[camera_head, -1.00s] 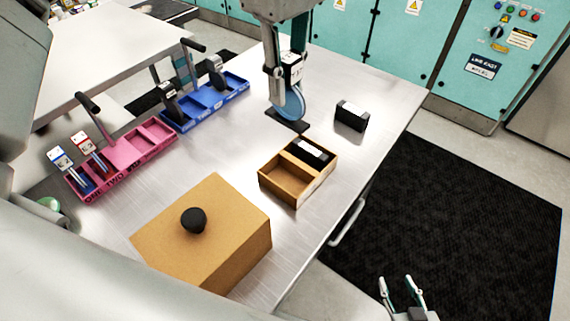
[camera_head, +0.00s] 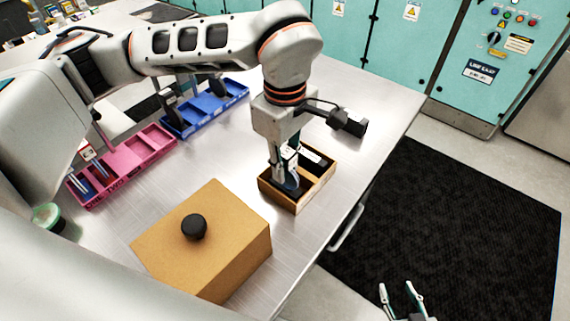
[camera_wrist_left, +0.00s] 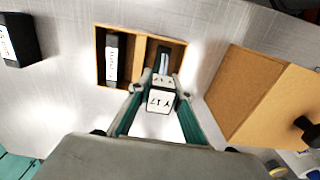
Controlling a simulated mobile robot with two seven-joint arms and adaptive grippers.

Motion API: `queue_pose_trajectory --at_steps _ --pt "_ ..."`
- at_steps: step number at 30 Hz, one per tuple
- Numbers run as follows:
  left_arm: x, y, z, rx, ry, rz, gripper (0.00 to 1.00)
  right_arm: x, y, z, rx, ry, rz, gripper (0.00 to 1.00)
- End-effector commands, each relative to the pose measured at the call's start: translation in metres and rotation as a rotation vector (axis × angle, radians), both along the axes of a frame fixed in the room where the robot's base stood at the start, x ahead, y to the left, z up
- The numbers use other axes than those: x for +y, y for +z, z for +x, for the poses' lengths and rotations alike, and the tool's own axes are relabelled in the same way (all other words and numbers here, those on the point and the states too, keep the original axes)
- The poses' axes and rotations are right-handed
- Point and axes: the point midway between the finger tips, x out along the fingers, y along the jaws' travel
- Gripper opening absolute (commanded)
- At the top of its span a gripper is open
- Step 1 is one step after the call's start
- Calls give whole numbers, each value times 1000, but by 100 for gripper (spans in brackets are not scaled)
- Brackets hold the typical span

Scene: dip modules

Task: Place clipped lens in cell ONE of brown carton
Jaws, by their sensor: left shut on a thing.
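The clipped lens has a white block marked "Y 17" (camera_wrist_left: 160,101) on top, a bluish lens disc and a dark foot. My left gripper (camera_head: 287,172) is shut on the block, pointing down over the brown carton (camera_head: 318,190). The lens stands upright at the carton's empty-looking cell, the nearer one in the head view; whether its foot touches the floor is hidden. The other cell holds a black module (camera_wrist_left: 115,58) with a white label. No cell number is readable. My right gripper (camera_head: 403,292) is open and empty, off the table's near edge.
A cardboard box (camera_head: 225,232) with a black knob stands left of the carton. A pink tray (camera_head: 150,147) and a blue tray (camera_head: 215,105) with modules lie further left. Bare table surrounds the carton.

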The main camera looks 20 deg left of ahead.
Motion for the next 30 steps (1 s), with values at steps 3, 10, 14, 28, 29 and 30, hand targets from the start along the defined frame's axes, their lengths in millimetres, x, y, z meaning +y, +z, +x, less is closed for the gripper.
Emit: queue_pose_trajectory --at_steps 3,10,14,28,29,30 --pt "0 -8 0 -1 0 0 0 0 1 0 -1 0 0 40" --pt "0 -8 0 -1 -1 0 0 0 1 0 -1 0 0 40" --pt "0 -12 0 -2 -1 -1 0 0 -2 1 -2 0 1 40" --pt "0 -8 0 -1 -1 0 36 1 2 1 -2 -1 3 40" --pt "0 -6 0 -1 0 0 36 1 4 1 -3 -1 3 40" --pt "0 -3 1 -3 -1 0 36 1 2 1 -3 -1 3 40"
